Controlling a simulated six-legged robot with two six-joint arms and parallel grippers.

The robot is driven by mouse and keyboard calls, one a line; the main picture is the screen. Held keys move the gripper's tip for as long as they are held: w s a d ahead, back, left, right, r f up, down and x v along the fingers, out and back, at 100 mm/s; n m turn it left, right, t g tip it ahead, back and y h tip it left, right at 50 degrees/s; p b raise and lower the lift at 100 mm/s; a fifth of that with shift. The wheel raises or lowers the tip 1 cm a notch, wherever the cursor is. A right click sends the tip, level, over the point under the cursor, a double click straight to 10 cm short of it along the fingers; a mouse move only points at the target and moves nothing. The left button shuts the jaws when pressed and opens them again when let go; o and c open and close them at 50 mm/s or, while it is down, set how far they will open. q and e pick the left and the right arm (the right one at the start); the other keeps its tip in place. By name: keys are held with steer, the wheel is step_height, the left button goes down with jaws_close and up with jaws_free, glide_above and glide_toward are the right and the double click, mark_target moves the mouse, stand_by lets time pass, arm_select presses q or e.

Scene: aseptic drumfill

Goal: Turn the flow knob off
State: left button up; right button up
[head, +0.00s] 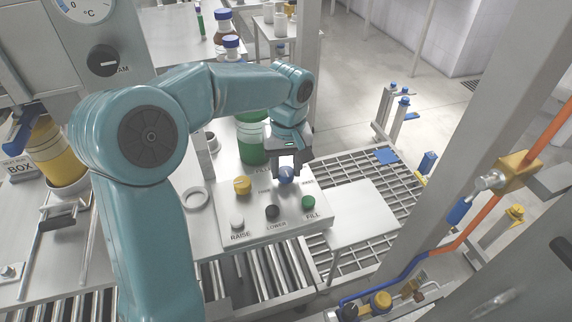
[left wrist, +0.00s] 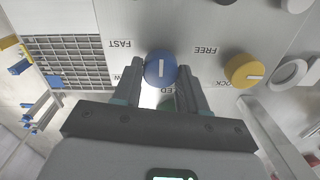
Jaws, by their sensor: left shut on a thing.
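The blue flow knob (head: 287,175) sits at the back right of the sloped grey control panel (head: 262,221). In the left wrist view the knob (left wrist: 160,69) carries a white pointer line, upright in that picture, with the word FAST to its left and a partly hidden label below. My left gripper (head: 287,167) reaches down from above and is shut on the blue knob, one finger on each side, as the left wrist view (left wrist: 164,75) also shows. My right gripper is not in view.
A yellow knob (head: 242,185) sits beside the blue one, by FREE and LOCK labels. White (head: 237,221), dark (head: 272,212) and green (head: 308,202) buttons stand in front. A green container (head: 252,140) stands behind the panel. Rollers (head: 262,278) run below.

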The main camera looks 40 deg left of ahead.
mark_target(288, 170)
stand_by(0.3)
arm_select(q)
steer(key=o, duration=1.1)
steer(key=shift+c, duration=0.2)
step_height(288, 170, up, 16)
steer(key=p, duration=0.4)
steer(key=shift+w+r, duration=0.2)
steer(key=shift+d, duration=0.1)
